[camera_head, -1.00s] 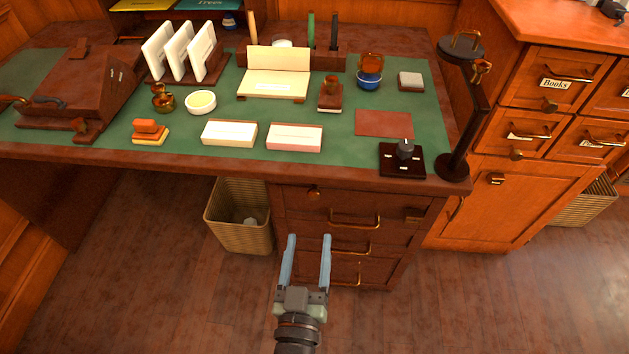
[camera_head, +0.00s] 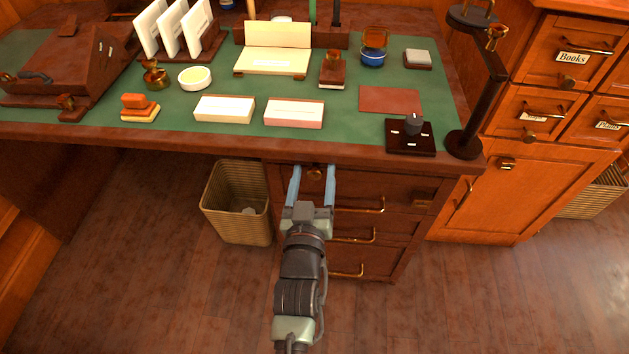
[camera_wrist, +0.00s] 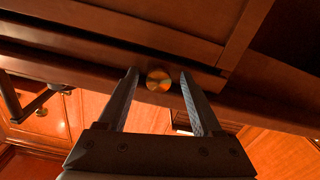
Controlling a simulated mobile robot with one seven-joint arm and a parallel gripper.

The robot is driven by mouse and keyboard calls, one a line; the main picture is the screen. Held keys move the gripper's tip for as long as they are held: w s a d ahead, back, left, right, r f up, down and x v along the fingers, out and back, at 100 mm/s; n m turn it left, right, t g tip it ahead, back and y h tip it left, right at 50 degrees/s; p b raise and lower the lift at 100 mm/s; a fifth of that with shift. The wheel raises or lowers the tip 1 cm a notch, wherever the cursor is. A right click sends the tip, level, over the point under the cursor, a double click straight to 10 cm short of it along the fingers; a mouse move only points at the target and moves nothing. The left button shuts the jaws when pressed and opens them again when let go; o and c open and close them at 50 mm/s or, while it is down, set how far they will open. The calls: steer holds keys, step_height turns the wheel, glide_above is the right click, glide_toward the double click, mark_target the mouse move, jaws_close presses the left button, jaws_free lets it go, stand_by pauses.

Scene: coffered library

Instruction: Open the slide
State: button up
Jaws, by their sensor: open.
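The slide is a thin dark wooden front under the desk top, above the drawers; its small round brass knob (camera_head: 314,174) is on the left part. In the wrist view the knob (camera_wrist: 159,79) lies between my fingertips, and the slide's edge (camera_wrist: 105,55) runs behind it. My gripper (camera_head: 312,169) is open, with its two blue-grey fingers pointing at the desk, one on each side of the knob. I see a gap on both sides, so the fingers do not appear to hold it. The slide looks flush with the desk front.
Drawers with brass handles (camera_head: 358,209) lie below the slide. A wicker basket (camera_head: 238,204) stands on the floor left of them. The desk top (camera_head: 344,112) above holds card boxes, stamps and a black dial block (camera_head: 410,140) near its front edge. The floor in front is open.

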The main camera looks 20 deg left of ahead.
steer(key=shift+w+b, duration=0.35)
jaws_close()
stand_by(0.3)
stand_by(1.1)
